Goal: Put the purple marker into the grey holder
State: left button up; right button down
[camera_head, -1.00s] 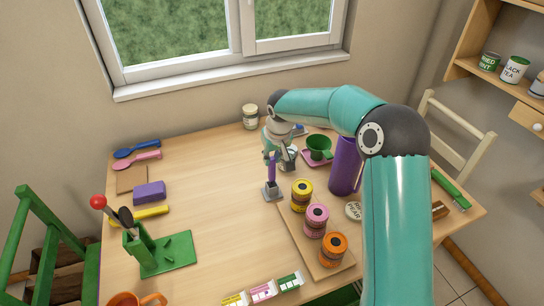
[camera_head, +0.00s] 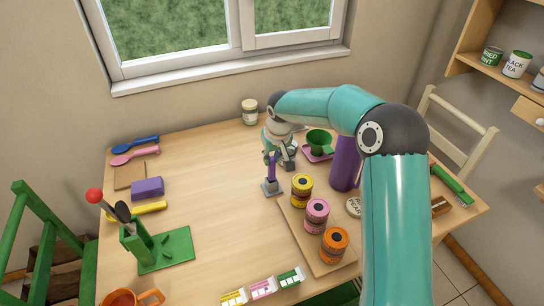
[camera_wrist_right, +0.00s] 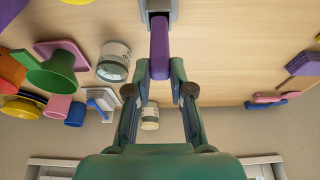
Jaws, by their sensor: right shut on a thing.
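The purple marker (camera_head: 270,168) stands upright with its lower end at the small grey holder (camera_head: 272,188) on the table. In the right wrist view the marker (camera_wrist_right: 160,48) runs from between my fingers to the grey holder (camera_wrist_right: 172,8). It looks to be in the holder's opening, but how deep it sits is hidden. My right gripper (camera_head: 273,153) is shut on the marker's upper part, above the holder. It also shows in the right wrist view (camera_wrist_right: 160,75). My left gripper is not in view.
A wooden board with yellow (camera_head: 301,184), pink and orange spools lies right of the holder. A purple block (camera_head: 148,188) lies left. The table's middle left is clear.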

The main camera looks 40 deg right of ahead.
jog(key=shift+f+b, duration=0.85)
jog(key=shift+f, duration=0.25)
jog(key=c, duration=0.9)
grip_release()
jog(key=shift+c, duration=0.2)
jog(key=shift+p+v, duration=1.2)
jog(key=shift+v, duration=1.35)
jog(key=v, duration=1.2)
